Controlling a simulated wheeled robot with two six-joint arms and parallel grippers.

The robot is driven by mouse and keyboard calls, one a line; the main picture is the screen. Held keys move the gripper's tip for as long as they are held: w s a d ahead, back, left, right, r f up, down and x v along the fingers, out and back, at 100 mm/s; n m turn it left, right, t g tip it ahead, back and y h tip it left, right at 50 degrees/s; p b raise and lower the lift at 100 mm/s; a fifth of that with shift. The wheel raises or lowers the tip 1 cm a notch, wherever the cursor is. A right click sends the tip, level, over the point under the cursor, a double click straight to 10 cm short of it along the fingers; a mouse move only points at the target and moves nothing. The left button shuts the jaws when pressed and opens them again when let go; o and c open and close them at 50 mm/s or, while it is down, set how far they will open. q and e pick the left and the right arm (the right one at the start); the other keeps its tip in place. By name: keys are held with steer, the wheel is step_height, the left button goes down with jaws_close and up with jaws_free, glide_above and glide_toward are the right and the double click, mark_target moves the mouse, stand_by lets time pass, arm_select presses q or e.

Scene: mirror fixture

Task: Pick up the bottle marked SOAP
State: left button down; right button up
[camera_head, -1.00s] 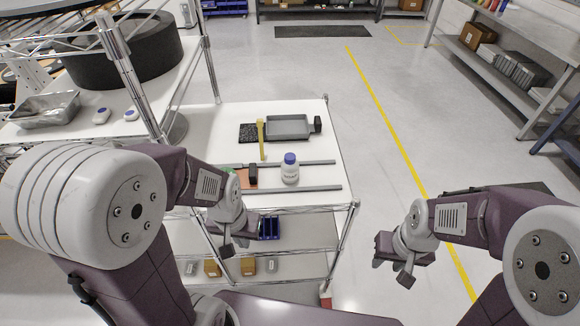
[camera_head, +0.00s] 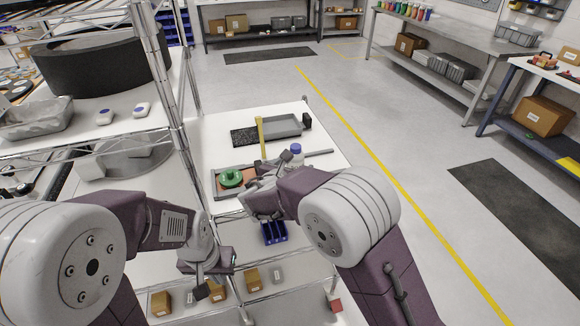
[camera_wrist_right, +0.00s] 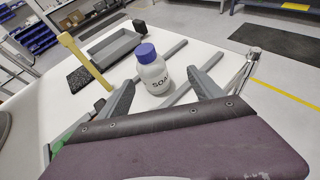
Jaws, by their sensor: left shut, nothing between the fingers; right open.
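The white bottle marked SOAP (camera_wrist_right: 155,78), with a blue cap, stands upright on the white table in the right wrist view. In the head view its cap (camera_head: 296,149) shows just past my right gripper, which hides much of the body. My right gripper (camera_wrist_right: 161,82) is open, and its two fingers point toward the bottle, one on each side in the picture. I cannot tell whether the bottle is fully between them. In the head view my right gripper (camera_head: 277,172) is over the table's near part. My left gripper (camera_head: 203,283) is shut and empty, low in front of the lower shelf.
Grey rails (camera_wrist_right: 190,88) lie beside the bottle. A yellow upright piece (camera_head: 261,138), a grey tray (camera_head: 275,127) and a black mat (camera_head: 243,136) are behind it. A green ring (camera_head: 231,179) sits left of my right gripper. A rack post (camera_head: 172,75) stands at left.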

mark_target(297, 155)
steer(key=w, duration=0.1)
steer(key=w+a, duration=0.1)
steer(key=shift+w+a+f+n, duration=0.2)
steer(key=shift+w+n, duration=0.15)
steer(key=shift+n, duration=0.05)
steer(key=shift+w+d+f+p, duration=0.2)
steer(key=shift+w+d, duration=0.15)
steer(key=shift+w, duration=0.15)
steer(key=shift+w+d+f+p, duration=0.1)
steer(key=shift+w+d+p, duration=0.15)
steer(key=shift+w, duration=0.2)
steer(key=shift+w+d+f, duration=0.1)
steer(key=shift+w, duration=0.1)
steer(key=shift+w+f, duration=0.15)
steer(key=shift+w, duration=0.05)
steer(key=p+x, duration=0.1)
steer(key=x, duration=0.4)
steer(key=shift+s+f, duration=0.1)
steer(key=shift+w+d+f, duration=0.1)
steer(key=shift+w+f, duration=0.05)
steer(key=shift+w, duration=0.05)
arm_select(q)
steer(key=shift+w+r, duration=0.85)
steer(key=shift+r, duration=0.05)
arm_select(e)
steer(key=c, duration=1.6)
steer(key=shift+o, duration=0.2)
